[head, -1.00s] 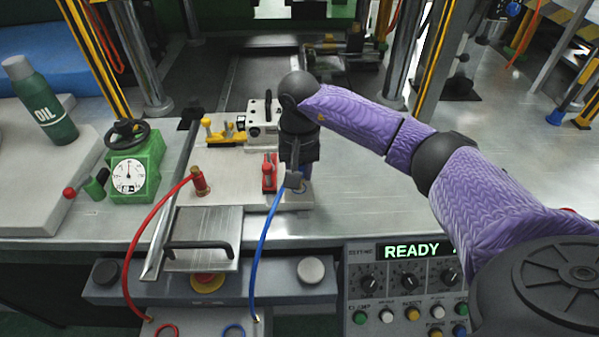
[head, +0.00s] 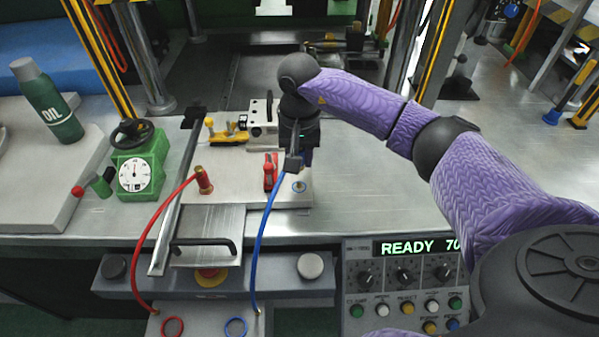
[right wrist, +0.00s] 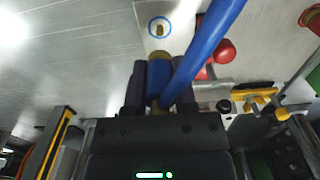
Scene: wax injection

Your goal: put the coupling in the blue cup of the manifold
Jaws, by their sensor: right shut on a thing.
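My right gripper (head: 299,158) points down over the right end of the metal plate. In the right wrist view its dark fingers (right wrist: 158,85) are shut on the blue coupling (right wrist: 158,74), which has a brass end. The blue hose (head: 262,235) runs from the coupling to the grey manifold (head: 200,322) at the front. The manifold's blue cup (head: 235,327) shows as a blue ring beside a red ring (head: 173,326). A blue-ringed port with a brass stub (head: 299,187) lies bare on the plate, just off the coupling's end. My left gripper is out of view.
A red hose (head: 146,230) ends in a red and brass coupling (head: 204,180) on the plate. A red clamp (head: 270,172) stands close left of my right gripper. A black-handled metal slab (head: 205,240) and the control panel (head: 400,285) are near the front.

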